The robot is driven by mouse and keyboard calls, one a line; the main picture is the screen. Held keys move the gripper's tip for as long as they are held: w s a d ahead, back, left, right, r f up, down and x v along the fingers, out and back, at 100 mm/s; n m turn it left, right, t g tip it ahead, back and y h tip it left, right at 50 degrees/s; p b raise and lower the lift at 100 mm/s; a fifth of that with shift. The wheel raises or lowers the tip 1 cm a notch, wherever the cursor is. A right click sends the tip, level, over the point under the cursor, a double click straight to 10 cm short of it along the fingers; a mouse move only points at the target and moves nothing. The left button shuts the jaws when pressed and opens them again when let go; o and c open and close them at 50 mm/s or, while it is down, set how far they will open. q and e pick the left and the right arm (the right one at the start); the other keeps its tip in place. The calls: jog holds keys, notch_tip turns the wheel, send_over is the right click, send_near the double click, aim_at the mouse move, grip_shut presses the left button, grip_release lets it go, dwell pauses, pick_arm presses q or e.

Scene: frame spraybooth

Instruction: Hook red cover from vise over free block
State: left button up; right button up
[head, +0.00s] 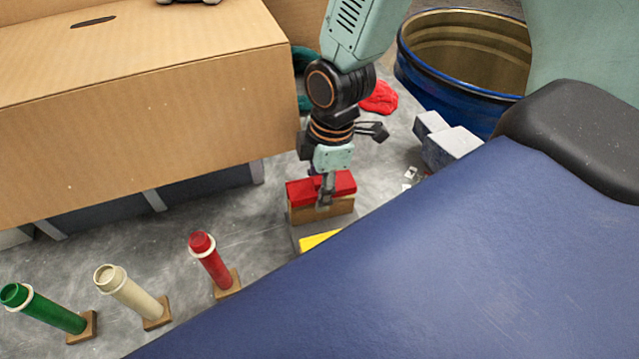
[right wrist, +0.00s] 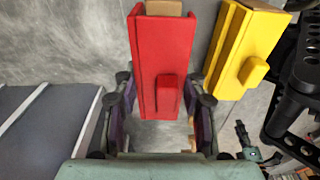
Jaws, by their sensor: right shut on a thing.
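The red cover (head: 301,190) lies over the top of a wooden block (head: 338,209) in the head view, with wood showing below it. In the right wrist view the red cover (right wrist: 160,45) runs lengthwise, and the wooden block's end (right wrist: 163,8) sticks out beyond it. My right gripper (head: 326,190) points down from above and is shut on the cover's raised red tab (right wrist: 167,95). A yellow cover (right wrist: 232,50) sits on another block alongside, apart from the red one. I cannot make out a vise clearly. My left gripper is not in view.
Red (head: 212,262), cream (head: 130,295) and green (head: 48,308) tubes stand on small wooden bases at the lower left. A large cardboard box (head: 140,110) is at left. A blue drum (head: 445,95), red cloth (head: 379,98) and grey blocks (head: 450,146) lie behind.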

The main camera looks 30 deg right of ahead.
jog(key=shift+f+b, duration=0.95)
jog(key=shift+f, duration=0.8)
jog(key=o, duration=1.2)
jog(key=shift+r, duration=0.1)
jog(key=r, duration=0.4)
jog(key=d+r, duration=0.1)
jog(key=r, duration=0.6)
jog(key=shift+s+d+r, duration=0.15)
jog(key=shift+s+r, duration=0.2)
jog(key=shift+r, duration=0.05)
